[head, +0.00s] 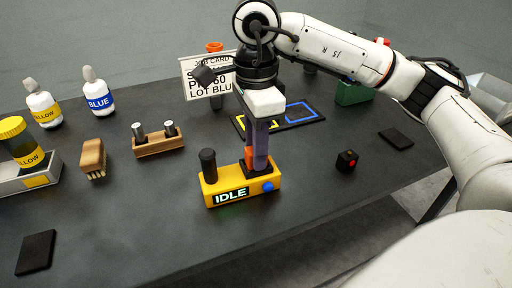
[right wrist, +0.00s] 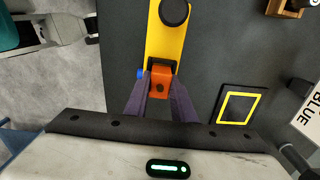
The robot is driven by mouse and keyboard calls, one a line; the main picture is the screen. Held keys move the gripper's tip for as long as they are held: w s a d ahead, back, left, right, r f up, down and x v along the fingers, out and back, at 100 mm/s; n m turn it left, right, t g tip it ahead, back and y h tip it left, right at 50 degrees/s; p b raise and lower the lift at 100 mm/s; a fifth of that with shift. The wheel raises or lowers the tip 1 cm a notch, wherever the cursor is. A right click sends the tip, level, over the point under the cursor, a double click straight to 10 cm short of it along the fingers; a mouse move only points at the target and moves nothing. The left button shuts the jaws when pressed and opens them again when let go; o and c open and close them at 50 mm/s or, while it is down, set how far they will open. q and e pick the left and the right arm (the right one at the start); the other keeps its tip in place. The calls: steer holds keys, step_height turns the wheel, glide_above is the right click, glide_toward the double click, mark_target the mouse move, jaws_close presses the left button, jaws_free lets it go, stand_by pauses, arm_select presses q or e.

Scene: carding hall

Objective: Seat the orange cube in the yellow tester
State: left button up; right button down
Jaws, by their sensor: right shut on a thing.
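The yellow tester (head: 212,193) stands on the dark table, its screen reading IDLE, with a black upright knob at its left end, a blue button at its front right and a black socket. It also shows in the right wrist view (right wrist: 165,40). My right gripper (head: 256,166) points down at the tester's right part, shut on the orange cube (right wrist: 160,82). The cube shows between the fingers at the black socket; a sliver shows in the head view (head: 249,154). Fingers hide much of it, so I cannot tell how deep it sits. My left gripper is not in view.
A black block with a red dot (head: 346,161) lies right of the tester. Behind are a mat with coloured frames (head: 286,124) and a card sign (head: 194,76). A wooden peg holder (head: 158,147), brush (head: 92,158) and bottles (head: 43,106) stand left. The front table is mostly clear.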

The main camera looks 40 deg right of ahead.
steer(key=shift+f, duration=0.2)
steer(key=c, duration=1.4)
jaws_free()
steer(key=shift+r, duration=0.4)
step_height(320, 180, up, 9)
steer(key=shift+r+p, duration=0.1)
steer(key=shift+p, duration=0.8)
steer(key=shift+r, duration=0.1)
